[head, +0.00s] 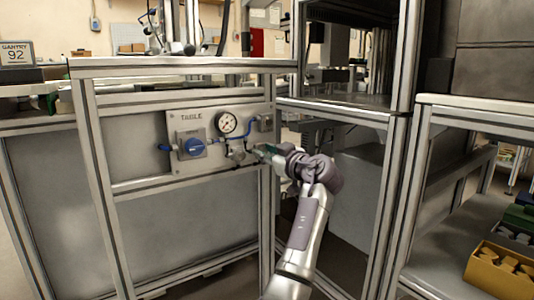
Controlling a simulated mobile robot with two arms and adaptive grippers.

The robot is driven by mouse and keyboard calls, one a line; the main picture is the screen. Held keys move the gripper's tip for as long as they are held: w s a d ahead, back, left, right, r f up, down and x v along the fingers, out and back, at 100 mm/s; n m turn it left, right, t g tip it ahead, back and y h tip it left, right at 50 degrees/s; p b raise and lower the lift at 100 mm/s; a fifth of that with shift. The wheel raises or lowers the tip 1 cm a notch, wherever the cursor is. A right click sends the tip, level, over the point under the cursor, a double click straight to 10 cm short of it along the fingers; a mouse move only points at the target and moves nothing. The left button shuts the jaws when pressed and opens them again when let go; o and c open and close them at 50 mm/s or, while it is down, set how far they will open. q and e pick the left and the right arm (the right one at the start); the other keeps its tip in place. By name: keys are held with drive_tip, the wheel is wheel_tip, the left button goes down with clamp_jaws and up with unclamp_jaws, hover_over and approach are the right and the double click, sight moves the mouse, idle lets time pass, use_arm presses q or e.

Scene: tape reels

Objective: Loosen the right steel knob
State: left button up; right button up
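A grey panel marked TABLE (182,165) is mounted on the metal frame. It carries a blue knob (192,147) on the left, a round pressure gauge (227,123) and small steel fittings (236,150) under the gauge. I cannot clearly make out which of these is the right steel knob; it may be partly hidden by my gripper. My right gripper is not in view.
Aluminium posts (266,200) and a crossbar (180,67) frame the panel. At the right, a shelf holds a yellow bin (500,270). A sign reading GANTRY 92 (16,53) stands at the far left.

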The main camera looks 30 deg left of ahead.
use_arm(q)
drive_tip(key=shift+o, duration=1.2)
drive_tip(key=v, duration=1.2)
